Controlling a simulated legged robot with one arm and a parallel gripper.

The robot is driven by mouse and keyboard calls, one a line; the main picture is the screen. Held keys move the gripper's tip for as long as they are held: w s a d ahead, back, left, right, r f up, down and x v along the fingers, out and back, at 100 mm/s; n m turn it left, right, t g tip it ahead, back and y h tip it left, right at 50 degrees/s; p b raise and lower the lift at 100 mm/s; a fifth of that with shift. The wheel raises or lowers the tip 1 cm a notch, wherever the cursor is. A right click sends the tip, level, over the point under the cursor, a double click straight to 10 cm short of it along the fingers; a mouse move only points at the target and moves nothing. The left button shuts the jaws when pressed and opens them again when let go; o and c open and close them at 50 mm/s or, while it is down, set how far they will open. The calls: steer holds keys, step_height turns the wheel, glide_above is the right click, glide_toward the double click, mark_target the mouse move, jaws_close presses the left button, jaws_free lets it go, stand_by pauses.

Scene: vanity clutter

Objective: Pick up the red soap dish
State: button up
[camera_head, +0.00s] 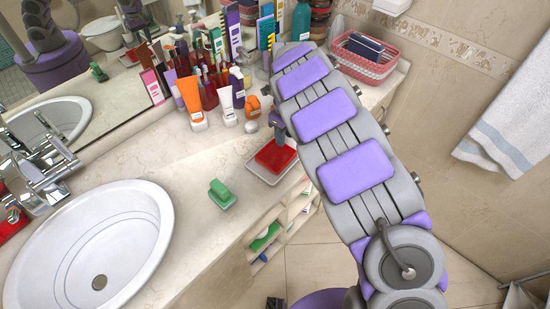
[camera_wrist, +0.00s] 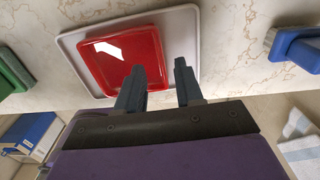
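The red soap dish (camera_head: 275,156) lies flat on a pale grey tray (camera_head: 258,170) near the counter's front edge. In the wrist view the red dish (camera_wrist: 120,55) shows a bright glossy patch and sits on the tray (camera_wrist: 180,30). My gripper (camera_head: 279,136) is just above the dish's far side in the head view. In the wrist view my gripper (camera_wrist: 157,68) is open, with a clear gap between its fingers. The left fingertip overlaps the dish's near edge; the right fingertip is over the tray beside it. Contact cannot be told.
A green item (camera_head: 221,194) lies on the counter left of the tray. Several bottles and tubes, including an orange tube (camera_head: 191,103), crowd behind. A white sink (camera_head: 90,245) is at left. A pink basket (camera_head: 363,60) stands at the back right. A blue item (camera_wrist: 296,48) lies right.

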mark_target(276, 156)
steer(key=f, duration=0.3)
steer(key=shift+d+f+b, duration=0.2)
steer(key=shift+f+b, duration=0.1)
steer(key=shift+b, duration=0.1)
steer(key=shift+d+r, duration=0.1)
steer(key=shift+c, duration=0.4)
jaws_close()
